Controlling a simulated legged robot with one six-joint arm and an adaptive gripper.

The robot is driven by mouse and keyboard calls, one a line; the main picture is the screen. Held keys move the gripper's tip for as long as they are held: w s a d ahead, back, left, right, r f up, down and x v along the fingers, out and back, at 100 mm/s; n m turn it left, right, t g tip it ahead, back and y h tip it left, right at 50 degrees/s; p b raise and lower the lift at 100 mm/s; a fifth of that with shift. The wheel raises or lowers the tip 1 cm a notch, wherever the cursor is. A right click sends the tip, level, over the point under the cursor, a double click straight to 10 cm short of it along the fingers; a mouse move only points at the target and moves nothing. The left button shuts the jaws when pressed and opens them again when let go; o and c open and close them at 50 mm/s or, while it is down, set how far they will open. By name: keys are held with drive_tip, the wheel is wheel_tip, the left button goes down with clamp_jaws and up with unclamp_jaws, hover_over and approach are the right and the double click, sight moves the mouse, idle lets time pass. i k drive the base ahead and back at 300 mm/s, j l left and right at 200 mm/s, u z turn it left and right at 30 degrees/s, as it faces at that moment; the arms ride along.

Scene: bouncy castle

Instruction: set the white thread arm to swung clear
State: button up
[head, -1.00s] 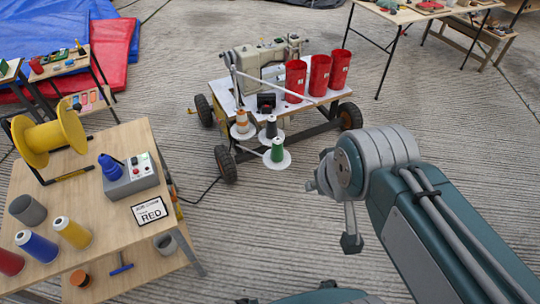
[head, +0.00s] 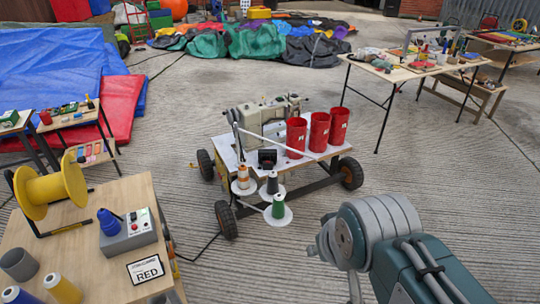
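The white thread arm (head: 276,145) is a thin pale bar on the sewing machine cart (head: 228,158). It slants from a post at the cart's left across the front of the machine, toward the foot of the red cups. The cream sewing machine (head: 262,118) stands behind it. Spools of orange, black and green thread on white discs (head: 277,213) hang off the cart's front. My gripper (head: 355,290) is at the bottom edge, right of and nearer than the cart, well apart from the thread arm. Its fingers are mostly cut off, so their opening does not show.
Three red cups (head: 319,132) stand on the cart's right side. A wooden table (head: 90,240) with a yellow reel, control box and RED sign stands at the left. A cable runs on the ground between table and cart. Open concrete (head: 400,185) lies right of the cart.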

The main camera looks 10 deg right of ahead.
sight(235, 129)
drive_tip(key=i+l, duration=0.25)
drive_tip(key=i, duration=0.2)
drive_tip(key=i+l, duration=0.2)
drive_tip(key=i, duration=0.25)
drive_tip(key=i+l, duration=0.25)
drive_tip(key=i, duration=0.2)
drive_tip(key=i+l+z, duration=0.1)
drive_tip(key=i, duration=0.35)
drive_tip(key=l, duration=0.1)
